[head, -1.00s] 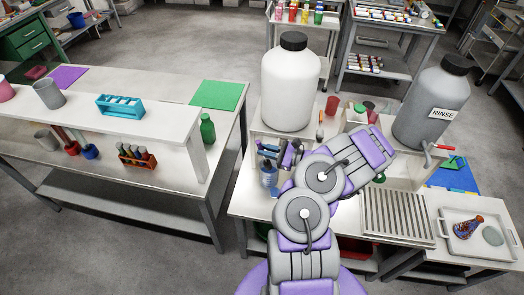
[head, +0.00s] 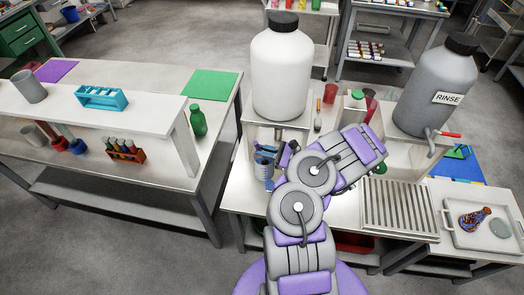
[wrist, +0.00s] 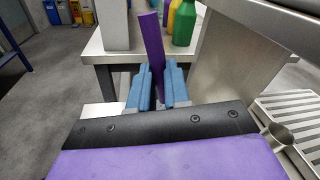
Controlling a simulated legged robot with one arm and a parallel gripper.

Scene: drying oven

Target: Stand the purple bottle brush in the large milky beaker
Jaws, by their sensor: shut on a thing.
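My gripper (wrist: 153,88) has its two blue fingers shut on a flat purple handle, which I take for the bottle brush (wrist: 151,45). The handle sticks up between the fingers, leaning slightly; its lower part is hidden. In the head view my gripper (head: 268,151) is at the left side of the sink bench, by a bluish cup-like container (head: 263,168). I cannot tell whether the brush touches that container. A larger greyish beaker (head: 30,87) stands on the raised shelf at far left, and a smaller greyish one (head: 33,134) is below. I cannot tell for sure which is the milky beaker.
A big white tank (head: 280,75) and a grey RINSE tank (head: 435,90) stand on raised supports. A blue rack (head: 101,98), a red tube rack (head: 125,151) and a green bottle (head: 198,121) are on the left bench. A floor gap separates the benches.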

